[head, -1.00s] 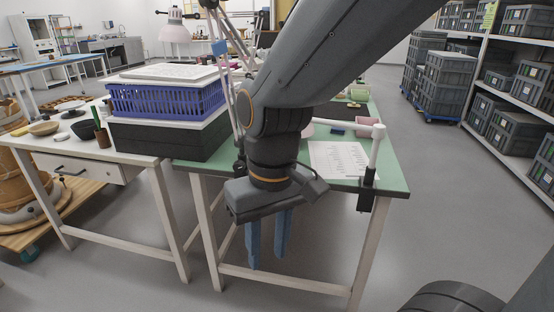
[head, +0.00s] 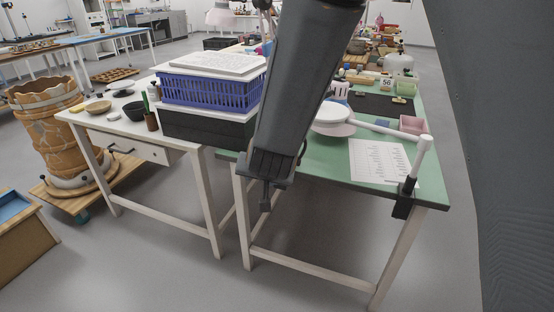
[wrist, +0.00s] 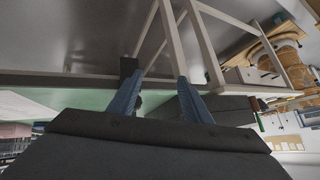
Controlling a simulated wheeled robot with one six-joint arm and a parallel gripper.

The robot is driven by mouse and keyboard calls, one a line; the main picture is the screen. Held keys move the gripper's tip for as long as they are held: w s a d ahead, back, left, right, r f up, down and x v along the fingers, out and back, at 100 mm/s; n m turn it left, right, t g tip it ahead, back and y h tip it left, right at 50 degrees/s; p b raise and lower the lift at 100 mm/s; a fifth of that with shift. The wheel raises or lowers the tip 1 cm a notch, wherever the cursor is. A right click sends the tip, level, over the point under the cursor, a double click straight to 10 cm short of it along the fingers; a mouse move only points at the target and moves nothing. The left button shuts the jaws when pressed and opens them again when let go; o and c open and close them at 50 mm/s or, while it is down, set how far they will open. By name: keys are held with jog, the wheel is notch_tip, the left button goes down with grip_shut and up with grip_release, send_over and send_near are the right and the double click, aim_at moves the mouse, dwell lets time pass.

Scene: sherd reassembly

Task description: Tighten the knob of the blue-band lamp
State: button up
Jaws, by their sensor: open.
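The blue-band lamp is mostly hidden behind my arm in the head view; its pale shade (head: 222,16) shows at the top, and its blue band is not visible. A dark clamp (head: 267,196) hangs at the green table's front edge just below my arm, seemingly this lamp's. In the wrist view a dark clamp (wrist: 128,70) stands at the table edge by the left fingertip, with a small dark part beside that finger; I cannot tell whether it is the knob. My gripper (wrist: 160,76) is open with its blue fingers apart, nothing clearly between them. The head view hides the fingers.
A second lamp with a white arm is clamped (head: 404,205) at the green table's (head: 335,172) right corner. A printed sheet (head: 382,163) lies beside it. A blue crate (head: 208,92) on black boxes stands left of my arm. Floor in front is clear.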

jog(key=w+d+m+t+h+p, duration=0.2)
jog(key=w+d+t+h+p, duration=0.2)
jog(key=w+t+h+p, duration=0.2)
jog(key=t+h, duration=0.2)
jog(key=shift+f+m+t, duration=0.3)
dwell(0.6)
jog(key=c, duration=1.1)
jog(key=shift+o, duration=0.2)
